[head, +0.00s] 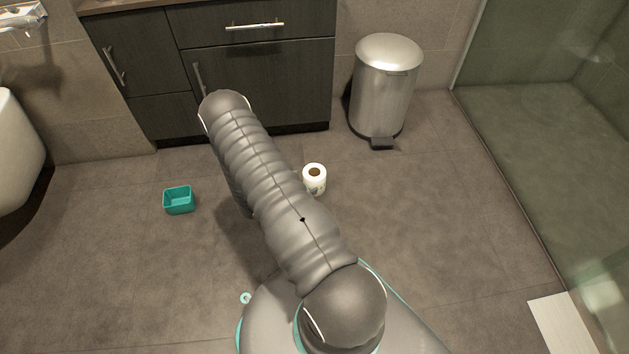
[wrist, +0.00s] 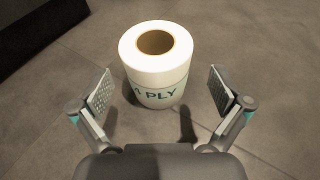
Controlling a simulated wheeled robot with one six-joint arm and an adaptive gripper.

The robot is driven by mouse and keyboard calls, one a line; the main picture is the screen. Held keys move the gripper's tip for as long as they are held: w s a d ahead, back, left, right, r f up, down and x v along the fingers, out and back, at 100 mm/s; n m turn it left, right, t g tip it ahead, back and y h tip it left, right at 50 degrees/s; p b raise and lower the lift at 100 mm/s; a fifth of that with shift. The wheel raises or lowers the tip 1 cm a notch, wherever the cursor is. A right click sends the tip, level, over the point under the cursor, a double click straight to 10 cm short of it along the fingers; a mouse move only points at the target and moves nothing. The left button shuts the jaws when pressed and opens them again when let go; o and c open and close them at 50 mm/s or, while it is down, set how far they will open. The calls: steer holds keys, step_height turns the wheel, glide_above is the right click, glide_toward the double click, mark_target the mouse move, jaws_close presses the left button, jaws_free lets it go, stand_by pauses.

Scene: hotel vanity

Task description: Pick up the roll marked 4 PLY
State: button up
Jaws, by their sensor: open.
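A white toilet roll (wrist: 158,75) stands upright on the floor, its brown core hole facing up. A printed band on its side reads "PLY", with a partly seen character before it that I cannot read for sure. In the head view the roll (head: 315,184) stands just right of my arm, partly hidden by it. My gripper (wrist: 157,93) is open, with one finger pad on each side of the roll's lower front. The pads look apart from the roll. In the head view my gripper is hidden behind my arm.
A teal open box (head: 179,206) sits on the floor to the left. A steel pedal bin (head: 385,90) stands behind, beside the dark vanity cabinet (head: 258,75). A glass shower panel (head: 540,130) is at right. The floor right of the roll is clear.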

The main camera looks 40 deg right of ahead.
mark_target(314, 174)
steer(key=shift+w+b+x, duration=0.1)
steer(key=shift+b+x, duration=0.1)
steer(key=shift+x, duration=1.2)
steer(key=shift+w+b+x, duration=0.15)
steer(key=shift+x, duration=1.25)
steer(key=shift+a+f, duration=0.15)
steer(key=c, duration=1)
